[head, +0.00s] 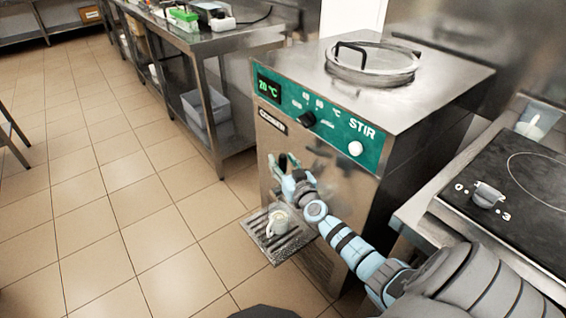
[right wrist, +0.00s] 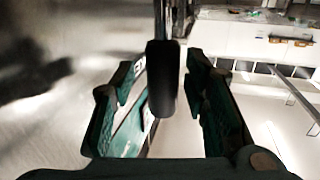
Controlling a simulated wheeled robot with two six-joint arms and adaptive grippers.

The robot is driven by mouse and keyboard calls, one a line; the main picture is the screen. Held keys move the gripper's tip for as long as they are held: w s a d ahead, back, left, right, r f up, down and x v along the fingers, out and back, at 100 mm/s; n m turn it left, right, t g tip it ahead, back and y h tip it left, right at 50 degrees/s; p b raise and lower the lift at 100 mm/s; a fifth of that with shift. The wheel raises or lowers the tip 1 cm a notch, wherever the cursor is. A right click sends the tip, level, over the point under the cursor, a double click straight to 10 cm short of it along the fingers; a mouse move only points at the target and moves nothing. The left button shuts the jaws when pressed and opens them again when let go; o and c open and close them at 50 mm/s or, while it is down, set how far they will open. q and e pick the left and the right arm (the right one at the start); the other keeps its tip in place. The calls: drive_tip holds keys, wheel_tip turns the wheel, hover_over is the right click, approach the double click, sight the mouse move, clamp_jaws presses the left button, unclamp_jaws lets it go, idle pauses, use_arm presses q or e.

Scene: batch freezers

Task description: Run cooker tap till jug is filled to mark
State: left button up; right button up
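The cooker (head: 345,175) is a steel box with a green front panel reading 20 °C. A clear jug (head: 278,219) with a handle stands upright on the slotted drip tray (head: 262,246) low on its front. Its fill mark and level are too small to tell. My right gripper (head: 282,164) is at the cooker's front, above the jug, and covers most of the tap. In the right wrist view, the black tap lever (right wrist: 161,80) stands between the open fingers (right wrist: 165,95), with a visible gap on the right side. My left gripper is out of view.
A round glass lid (head: 372,62) with a black handle sits on the cooker's top. A hob (head: 515,180) with a knob is at the right. A steel bench (head: 225,45) with a grey bin (head: 203,108) below stands behind left.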

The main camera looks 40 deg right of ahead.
drive_tip(key=v, duration=1.2)
idle(0.6)
